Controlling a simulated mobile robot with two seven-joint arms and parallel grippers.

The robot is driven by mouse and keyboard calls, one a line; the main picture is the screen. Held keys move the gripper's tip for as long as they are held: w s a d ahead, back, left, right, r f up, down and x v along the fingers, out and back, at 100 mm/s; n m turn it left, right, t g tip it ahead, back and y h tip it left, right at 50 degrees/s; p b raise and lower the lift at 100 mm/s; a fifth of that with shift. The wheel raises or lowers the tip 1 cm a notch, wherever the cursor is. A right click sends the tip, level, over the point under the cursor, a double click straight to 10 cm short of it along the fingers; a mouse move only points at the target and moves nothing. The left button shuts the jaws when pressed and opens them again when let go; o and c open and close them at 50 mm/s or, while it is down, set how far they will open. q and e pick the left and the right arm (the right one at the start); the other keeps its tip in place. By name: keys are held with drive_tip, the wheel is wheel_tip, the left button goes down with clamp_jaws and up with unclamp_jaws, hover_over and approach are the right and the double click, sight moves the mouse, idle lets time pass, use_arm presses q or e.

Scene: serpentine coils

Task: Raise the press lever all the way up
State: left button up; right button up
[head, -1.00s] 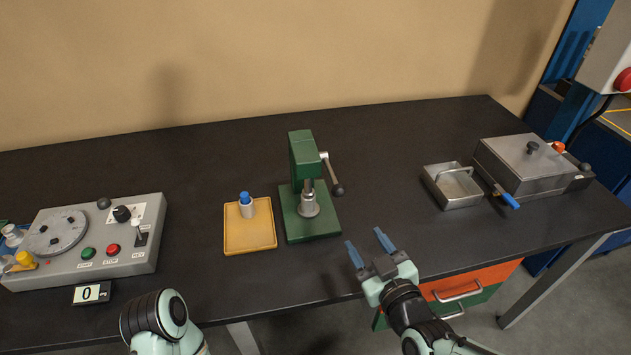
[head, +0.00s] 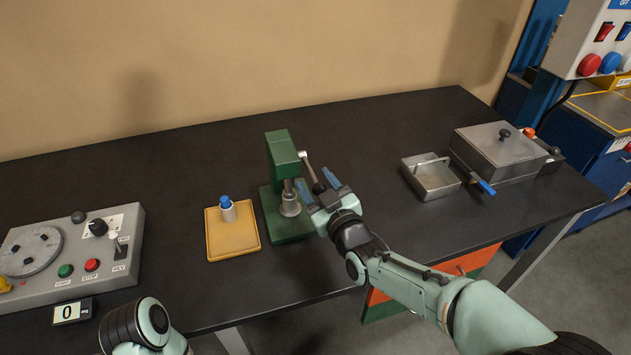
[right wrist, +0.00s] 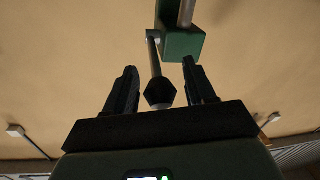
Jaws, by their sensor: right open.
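The green press (head: 282,155) stands on the black table on its green base. Its lever (head: 308,168) is a metal rod on the right side, hanging down and slightly right to a dark knob (head: 319,188). My right gripper (head: 316,182) is open beside the lever's lower end. In the right wrist view the dark lever knob (right wrist: 160,91) appears between the two open fingers, with visible gaps to both. The lever rod (right wrist: 153,55) runs up from it to the green press head (right wrist: 182,42). Of my left arm, only a rounded link shows at the bottom; its gripper is out of view.
A yellow tray (head: 214,249) with a blue-capped bottle (head: 228,209) is left of the press. A grey control panel (head: 103,270) is at far left. A metal bin (head: 432,184) and a lidded metal box (head: 497,160) stand at right. The table between press and bin is clear.

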drive_tip(key=shift+w+a, duration=0.15)
drive_tip(key=shift+w, duration=0.25)
